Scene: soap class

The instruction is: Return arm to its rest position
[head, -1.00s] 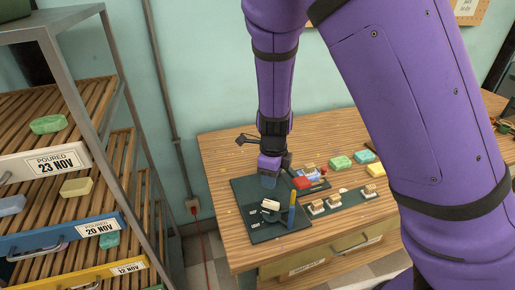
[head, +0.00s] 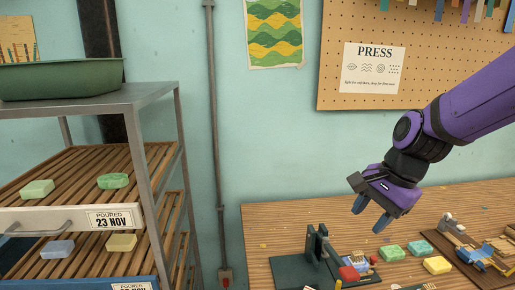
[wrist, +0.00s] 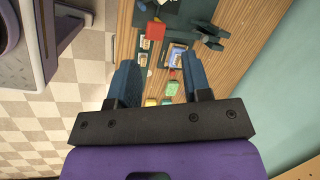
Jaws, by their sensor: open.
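My gripper (head: 370,215) is open and empty. In the head view it hangs in the air above the wooden table (head: 300,214), pointing down and to the left, at the end of my purple arm. In the wrist view its two blue fingers (wrist: 160,88) are spread apart with nothing between them. The table with soaps shows below and beyond the fingers.
A dark press stand (head: 318,250) stands on the table below my gripper. Green soaps (head: 391,253), a yellow soap (head: 437,265) and a red block (head: 349,273) lie nearby. A slatted rack (head: 110,180) with soaps stands left. A pegboard (head: 330,60) hangs behind.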

